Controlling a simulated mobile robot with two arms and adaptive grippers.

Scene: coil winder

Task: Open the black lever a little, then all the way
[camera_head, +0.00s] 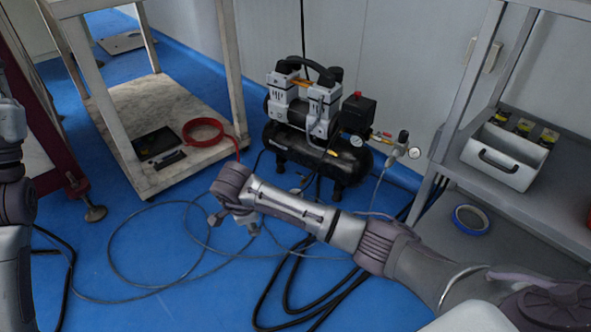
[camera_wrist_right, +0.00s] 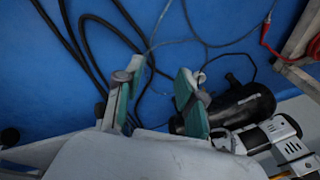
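I cannot make out a black lever for certain in either view. The air compressor (camera_head: 318,125), with a black tank and white motor heads, stands on the blue floor by the wall. A regulator with gauges (camera_head: 400,147) and small fittings sits at its right end. My right gripper (camera_head: 234,222) is over the floor, in front of and left of the compressor. In the right wrist view my right gripper (camera_wrist_right: 160,70) has its teal-padded fingers apart with nothing between them. The tank (camera_wrist_right: 235,106) lies beyond the right finger. My left gripper is out of the head view.
Black and grey hoses (camera_head: 150,277) loop over the floor. A white-framed cart (camera_head: 165,105) with a red coiled hose (camera_head: 203,131) stands at left. A grey shelf at right holds a white bin (camera_head: 503,157) and a blue tape roll (camera_head: 470,219).

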